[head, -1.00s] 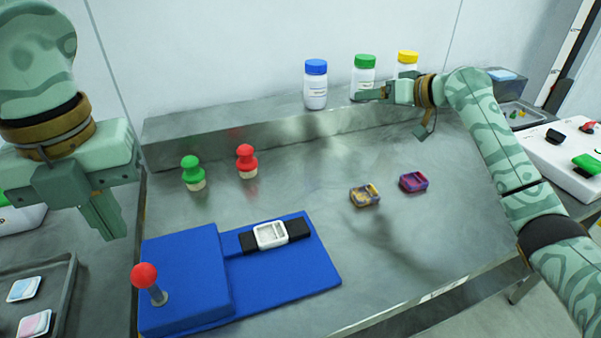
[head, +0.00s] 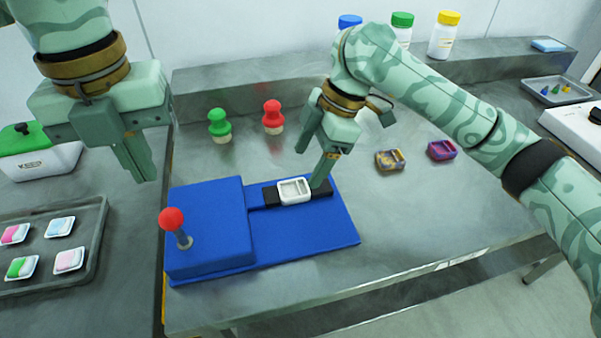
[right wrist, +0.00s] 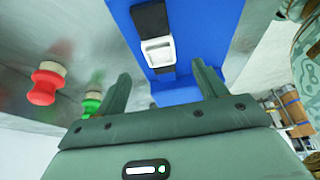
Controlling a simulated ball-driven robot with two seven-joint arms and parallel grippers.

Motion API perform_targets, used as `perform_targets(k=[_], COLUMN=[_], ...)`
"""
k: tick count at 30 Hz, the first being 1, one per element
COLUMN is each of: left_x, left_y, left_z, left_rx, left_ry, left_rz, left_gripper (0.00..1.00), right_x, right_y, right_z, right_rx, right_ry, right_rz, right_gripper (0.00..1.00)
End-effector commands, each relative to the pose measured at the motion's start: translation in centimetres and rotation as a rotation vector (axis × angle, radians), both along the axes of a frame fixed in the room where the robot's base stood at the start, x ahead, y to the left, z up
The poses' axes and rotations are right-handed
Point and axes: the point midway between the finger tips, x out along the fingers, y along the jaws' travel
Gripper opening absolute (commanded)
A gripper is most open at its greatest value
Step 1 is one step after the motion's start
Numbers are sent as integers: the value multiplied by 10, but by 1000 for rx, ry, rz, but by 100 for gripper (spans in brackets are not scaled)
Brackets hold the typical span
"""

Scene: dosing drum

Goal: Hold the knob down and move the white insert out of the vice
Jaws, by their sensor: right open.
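The blue vice (head: 300,235) lies on the steel table in the head view. Its red ball knob (head: 172,219) stands upright on a short post at the left end. The white insert (head: 294,191) sits between the vice's black jaws (head: 270,195). My right gripper (head: 312,168) is open, pointing down just above and behind the insert. In the right wrist view the insert (right wrist: 158,50) shows beyond the gap between its fingers (right wrist: 164,72), with nothing held. My left gripper (head: 138,165) hangs above and left of the knob, apart from it; its finger gap is unclear.
A green peg (head: 219,125) and a red peg (head: 273,116) stand behind the vice. Two small patterned pieces (head: 390,160) (head: 441,150) lie to the right. Capped bottles (head: 445,38) stand on the back ledge. A tray (head: 90,255) is at left. The table's front right is clear.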

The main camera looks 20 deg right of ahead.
Motion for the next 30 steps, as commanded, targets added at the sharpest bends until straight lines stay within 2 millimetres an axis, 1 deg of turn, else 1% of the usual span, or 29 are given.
perform_targets(k=[1, 3, 6, 9, 14, 22, 23, 24, 26, 27, 30], left_x=[0, 0, 0, 0, 0, 0, 0, 0, 0, 0, 0], left_y=[0, 0, 0, 0, 0, 0, 0, 0, 0, 0, 0], left_z=[0, 0, 0, 0, 0, 0, 0, 0, 0, 0, 0], left_rx=[0, 0, 0, 0, 0, 0, 0, 0, 0, 0, 0], left_ry=[0, 0, 0, 0, 0, 0, 0, 0, 0, 0, 0], left_rz=[0, 0, 0, 0, 0, 0, 0, 0, 0, 0, 0], left_gripper=[0, 0, 0, 0, 0, 0, 0, 0, 0, 0, 0], right_x=[-1, -1, -1, 0, 0, 1, 1, 1, 1, 1, 1], right_y=[5, 11, 17, 22, 25, 26, 26, 26, 26, 26, 25], right_z=[-11, -24, -40, -52, -61, -62, -62, -62, -62, -62, -62], right_rx=[3, 4, 4, 4, 3, 2, 2, 2, 2, 2, 2], right_ry=[5, 5, 4, 3, 1, 0, 0, 0, 0, 0, 0], right_rz=[1, 0, -1, -3, -4, -4, -4, -4, -4, -4, -4], right_gripper=[71, 71, 71, 71, 71, 71, 63, 51, 35, 24, 23])
